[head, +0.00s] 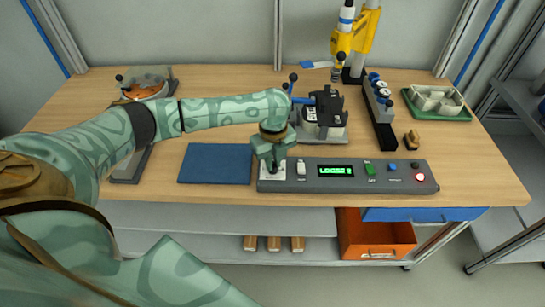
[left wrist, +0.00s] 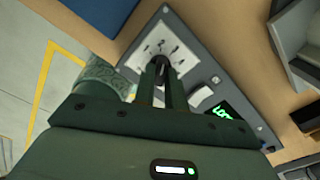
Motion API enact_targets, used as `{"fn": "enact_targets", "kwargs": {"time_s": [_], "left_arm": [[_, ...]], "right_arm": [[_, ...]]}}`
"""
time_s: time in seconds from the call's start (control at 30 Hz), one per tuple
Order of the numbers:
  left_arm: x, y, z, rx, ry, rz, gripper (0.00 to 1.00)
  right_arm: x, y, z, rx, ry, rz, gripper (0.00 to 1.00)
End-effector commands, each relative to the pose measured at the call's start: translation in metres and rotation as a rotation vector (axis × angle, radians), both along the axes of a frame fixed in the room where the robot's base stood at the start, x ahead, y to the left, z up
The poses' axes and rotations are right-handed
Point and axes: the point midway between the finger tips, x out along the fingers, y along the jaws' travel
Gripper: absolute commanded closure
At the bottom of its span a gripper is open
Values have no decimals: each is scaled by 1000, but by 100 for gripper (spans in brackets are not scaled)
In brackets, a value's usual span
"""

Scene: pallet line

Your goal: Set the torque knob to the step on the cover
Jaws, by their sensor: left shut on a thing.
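The torque knob (left wrist: 160,67) is a dark knob on a white dial plate (left wrist: 148,54) marked with numbers, in the left wrist view. My left gripper (head: 271,165) points down over the left end of the grey control panel (head: 346,186). It also shows in the left wrist view (left wrist: 161,84), its two fingers shut on the knob. The fingers hide much of the knob, so I cannot tell its setting. The panel's green display (head: 337,171) seems to read "LOOSE" plus an unclear character. I cannot make out a step mark on any cover. My right gripper is not in view.
A dark fixture (head: 323,108) on a grey base stands behind the panel. A blue mat (head: 215,164) lies left of it. Right are a black rack (head: 380,112) with blue-topped parts and a green tray (head: 437,103). A yellow tool (head: 345,42) hangs behind. An orange bin (head: 375,238) sits below.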

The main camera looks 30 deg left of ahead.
Motion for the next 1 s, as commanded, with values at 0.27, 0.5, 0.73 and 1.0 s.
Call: {"fn": "enact_targets", "kwargs": {"time_s": [0.27, 0.5, 0.73, 1.0], "left_arm": [[-1, 0, 3, 0, 1, -222, 100], [-1, 0, 2, -1, 1, -381, 100], [-1, 0, 0, -2, 1, -474, 100], [-1, 0, 0, -2, 1, -509, 100]], "right_arm": [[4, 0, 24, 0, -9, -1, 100], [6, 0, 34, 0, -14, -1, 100], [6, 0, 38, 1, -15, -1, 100], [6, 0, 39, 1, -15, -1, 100]]}}
